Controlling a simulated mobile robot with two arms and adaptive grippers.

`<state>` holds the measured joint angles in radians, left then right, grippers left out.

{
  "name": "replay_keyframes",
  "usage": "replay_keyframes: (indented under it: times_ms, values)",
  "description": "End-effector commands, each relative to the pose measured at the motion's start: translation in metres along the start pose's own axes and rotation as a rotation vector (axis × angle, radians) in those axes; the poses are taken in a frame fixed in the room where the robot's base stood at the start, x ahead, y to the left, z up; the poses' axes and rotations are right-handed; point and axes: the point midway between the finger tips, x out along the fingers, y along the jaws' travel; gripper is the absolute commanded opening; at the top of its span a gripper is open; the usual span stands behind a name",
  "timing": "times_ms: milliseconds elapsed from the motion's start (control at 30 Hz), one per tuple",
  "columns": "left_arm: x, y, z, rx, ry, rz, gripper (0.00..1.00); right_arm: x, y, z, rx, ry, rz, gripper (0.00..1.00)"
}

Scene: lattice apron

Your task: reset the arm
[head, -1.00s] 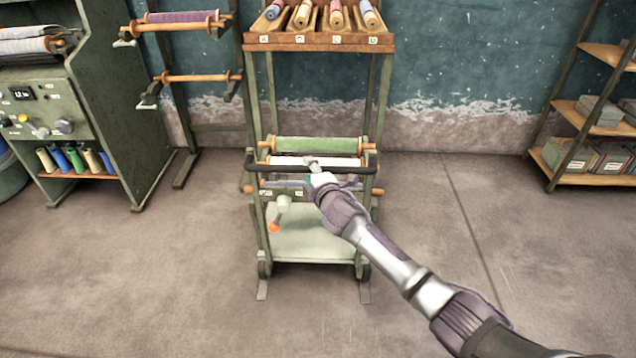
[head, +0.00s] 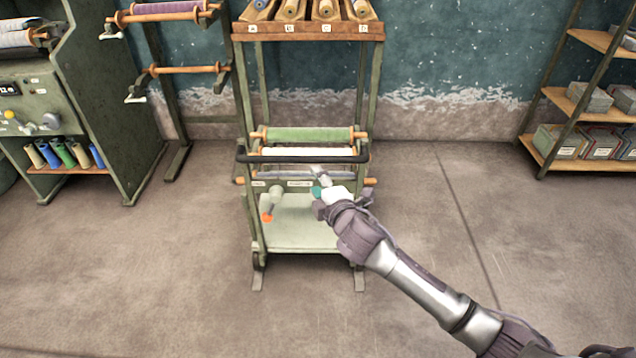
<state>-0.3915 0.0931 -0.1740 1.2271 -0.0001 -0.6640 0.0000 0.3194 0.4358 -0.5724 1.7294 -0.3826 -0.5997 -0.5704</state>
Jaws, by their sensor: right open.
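My right arm comes in from the lower right. Its gripper (head: 318,173) is in front of the green metal cart (head: 247,215), just below the cart's black handle bar (head: 300,158). The jaws are open and seem empty; the fingertips are small and partly hidden by the wrist. I cannot tell whether they touch the cart. My left gripper does not show.
The cart carries a green roll (head: 310,134), a white roll (head: 305,151) and a top tray (head: 300,30) of rolls. A green machine (head: 110,110) and a roller rack (head: 180,70) stand left. A shelf (head: 570,100) stands right. The floor (head: 130,270) around the cart is clear.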

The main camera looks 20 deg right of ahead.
Motion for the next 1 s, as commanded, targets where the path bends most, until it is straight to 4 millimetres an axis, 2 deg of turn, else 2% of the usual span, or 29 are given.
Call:
replay_keyframes:
  times_ms: [300,367,433,467,567,600,667,700,767,800,867,900,1000]
  values:
    - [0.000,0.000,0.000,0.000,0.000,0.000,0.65,0.000,-0.002,0.000,0.004,-0.001,-0.004,0.47]
    - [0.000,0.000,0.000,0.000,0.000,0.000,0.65,0.000,-0.011,0.002,0.023,-0.007,-0.020,0.47]
    - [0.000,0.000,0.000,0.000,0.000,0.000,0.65,-0.002,-0.034,0.007,0.072,-0.024,-0.064,0.47]
    - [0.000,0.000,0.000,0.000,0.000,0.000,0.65,-0.003,-0.048,0.010,0.102,-0.036,-0.090,0.47]
    - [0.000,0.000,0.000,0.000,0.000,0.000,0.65,-0.014,-0.110,0.023,0.240,-0.094,-0.204,0.47]
    - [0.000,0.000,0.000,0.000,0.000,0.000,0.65,-0.022,-0.139,0.028,0.305,-0.125,-0.256,0.47]
    - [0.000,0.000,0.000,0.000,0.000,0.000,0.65,-0.037,-0.183,0.035,0.403,-0.177,-0.334,0.47]
    - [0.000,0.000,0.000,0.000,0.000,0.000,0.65,-0.048,-0.211,0.040,0.466,-0.213,-0.383,0.47]
    - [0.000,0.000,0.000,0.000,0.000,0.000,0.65,-0.068,-0.253,0.045,0.559,-0.272,-0.453,0.47]
    - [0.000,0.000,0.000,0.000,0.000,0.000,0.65,-0.083,-0.280,0.048,0.617,-0.313,-0.499,0.47]
    - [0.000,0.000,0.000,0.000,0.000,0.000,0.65,-0.108,-0.319,0.050,0.703,-0.378,-0.565,0.47]
    - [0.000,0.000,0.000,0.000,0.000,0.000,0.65,-0.127,-0.344,0.051,0.759,-0.423,-0.607,0.47]
    - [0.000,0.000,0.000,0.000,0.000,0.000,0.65,-0.175,-0.401,0.051,0.888,-0.538,-0.702,0.47]
